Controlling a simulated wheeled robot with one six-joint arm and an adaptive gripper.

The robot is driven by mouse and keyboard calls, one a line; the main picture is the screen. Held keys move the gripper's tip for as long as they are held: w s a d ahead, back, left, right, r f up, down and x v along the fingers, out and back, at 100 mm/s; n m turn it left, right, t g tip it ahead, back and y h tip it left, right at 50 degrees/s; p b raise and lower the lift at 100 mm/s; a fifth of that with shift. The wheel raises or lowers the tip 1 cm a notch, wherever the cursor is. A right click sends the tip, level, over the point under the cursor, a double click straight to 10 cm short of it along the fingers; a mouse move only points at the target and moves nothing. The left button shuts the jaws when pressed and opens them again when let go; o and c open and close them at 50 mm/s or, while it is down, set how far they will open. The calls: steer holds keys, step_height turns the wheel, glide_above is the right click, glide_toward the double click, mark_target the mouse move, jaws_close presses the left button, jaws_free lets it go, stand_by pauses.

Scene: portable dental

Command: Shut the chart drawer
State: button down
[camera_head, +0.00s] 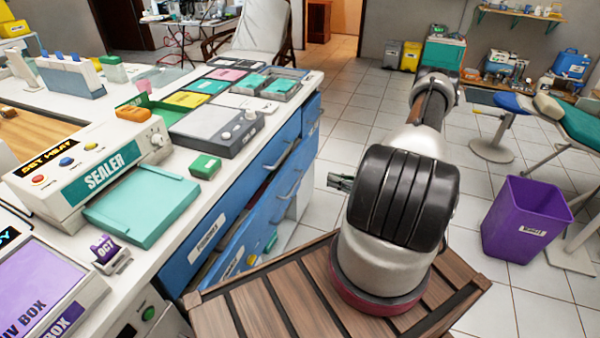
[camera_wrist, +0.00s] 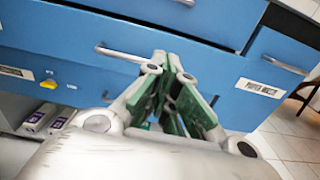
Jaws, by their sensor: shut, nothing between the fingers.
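Blue drawer fronts line the side of the white counter in the head view. One lower blue front (camera_head: 262,222) seems to stand out from the cabinet, with a dark gap behind it; I cannot tell which is the chart drawer. My gripper (camera_head: 340,182) is shut and empty, to the right of the drawer fronts and apart from them in that view. In the wrist view, my gripper (camera_wrist: 172,62) has its green-padded fingers together in front of a blue drawer front (camera_wrist: 215,68) with a silver handle (camera_wrist: 125,53). Whether the fingertips touch it is unclear.
The counter (camera_head: 165,235) carries a sealer (camera_head: 95,165) and several trays. A purple bin (camera_head: 525,220) stands at the right.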

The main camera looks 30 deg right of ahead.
mark_target(290, 169)
steer(key=x, duration=1.4)
steer(key=shift+a, duration=0.1)
steer(key=x, duration=0.4)
steer(key=shift+w+a, duration=0.2)
steer(key=shift+w, duration=0.1)
steer(key=shift+d, duration=0.25)
steer(key=v, duration=1.4)
steer(key=shift+a, duration=0.2)
